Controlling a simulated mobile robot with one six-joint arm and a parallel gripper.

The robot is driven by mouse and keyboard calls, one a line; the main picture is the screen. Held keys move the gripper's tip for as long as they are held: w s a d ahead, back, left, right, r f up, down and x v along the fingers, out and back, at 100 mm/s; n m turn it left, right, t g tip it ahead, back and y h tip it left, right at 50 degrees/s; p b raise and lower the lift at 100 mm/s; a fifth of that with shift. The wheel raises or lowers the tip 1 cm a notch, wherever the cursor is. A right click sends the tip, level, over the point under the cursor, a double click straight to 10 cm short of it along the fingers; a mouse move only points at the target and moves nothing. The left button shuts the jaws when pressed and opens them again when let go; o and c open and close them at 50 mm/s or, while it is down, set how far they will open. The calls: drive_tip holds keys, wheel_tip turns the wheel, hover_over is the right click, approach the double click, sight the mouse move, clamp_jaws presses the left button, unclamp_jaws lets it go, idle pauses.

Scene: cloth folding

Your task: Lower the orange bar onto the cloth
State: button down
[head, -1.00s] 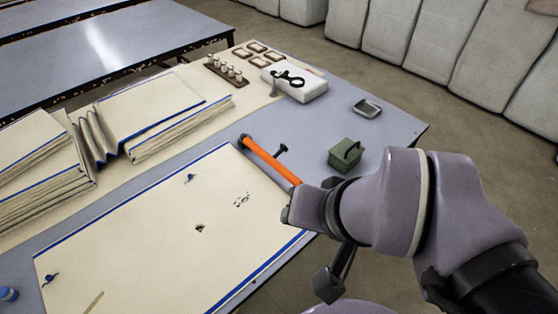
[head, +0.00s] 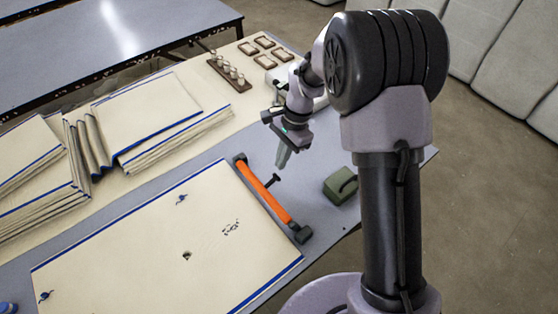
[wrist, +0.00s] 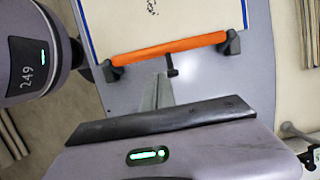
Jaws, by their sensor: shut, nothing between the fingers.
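The orange bar (head: 264,194) runs between two dark end brackets, parallel to the right edge of the cream, blue-edged cloth (head: 130,250). In the wrist view the bar (wrist: 175,48) lies across the near end of the cloth (wrist: 120,22). I cannot tell whether it touches the cloth. A dark short handle (wrist: 172,70) sticks out from the bar's middle, on the side away from the cloth. My gripper (head: 283,162) is shut and empty, just beyond this handle in the head view. Its tapered fingers (wrist: 161,95) point toward the handle in the wrist view, apart from the bar.
A green box (head: 341,186) stands right of the bar near the table edge. Folded cloth stacks (head: 165,110) lie at the back left. A small rack (head: 229,74) and several small frames lie at the far end. My arm hides part of the table's right side.

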drive_tip(key=shift+s+a, duration=0.1)
drive_tip(key=shift+s, duration=0.1)
drive_tip(key=b+x, duration=0.4)
drive_tip(key=x, duration=0.6)
drive_tip(key=shift+w+a, duration=0.1)
drive_tip(key=shift+w, duration=0.05)
